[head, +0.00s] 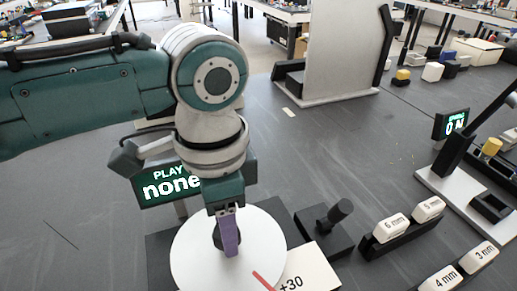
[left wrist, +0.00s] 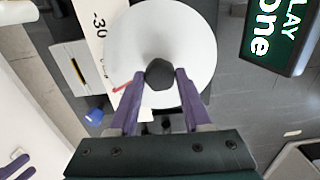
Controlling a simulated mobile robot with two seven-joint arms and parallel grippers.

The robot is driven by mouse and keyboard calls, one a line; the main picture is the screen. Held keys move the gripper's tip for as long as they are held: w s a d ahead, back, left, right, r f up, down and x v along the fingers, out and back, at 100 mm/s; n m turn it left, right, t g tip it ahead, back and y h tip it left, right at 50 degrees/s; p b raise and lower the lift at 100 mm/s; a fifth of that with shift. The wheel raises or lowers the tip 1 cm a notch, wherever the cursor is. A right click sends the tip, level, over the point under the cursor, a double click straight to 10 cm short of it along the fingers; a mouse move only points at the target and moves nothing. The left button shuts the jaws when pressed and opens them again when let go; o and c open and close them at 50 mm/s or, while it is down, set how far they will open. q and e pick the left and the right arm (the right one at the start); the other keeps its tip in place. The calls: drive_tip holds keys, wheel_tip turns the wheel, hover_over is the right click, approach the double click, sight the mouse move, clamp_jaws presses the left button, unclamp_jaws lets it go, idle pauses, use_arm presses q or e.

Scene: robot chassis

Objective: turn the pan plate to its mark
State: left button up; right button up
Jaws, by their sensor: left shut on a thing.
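The pan plate is a white round disc (head: 190,262) with a dark knob (left wrist: 160,70) at its middle. A red pointer line (head: 264,281) runs at its edge, beside a white scale card (head: 318,272); the pointer lies close to the +30 label in the head view. The left wrist view shows the disc (left wrist: 190,30) and the -30 end of the card (left wrist: 98,38). My left gripper (head: 229,252) points down, its purple fingers (left wrist: 160,80) shut on the knob from both sides. Purple finger-like shapes at the lower left of the wrist view may be my right gripper (left wrist: 15,166).
A green display (head: 168,184) reading "PLAY none" stands behind the plate. A black block with a lever (head: 333,218) is right of it. Labelled white blocks (head: 428,208) sit in black racks further right. A tall grey panel (head: 335,50) stands behind; the grey table between is mostly clear.

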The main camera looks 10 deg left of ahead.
use_arm(q)
clamp_jaws()
idle(0.8)
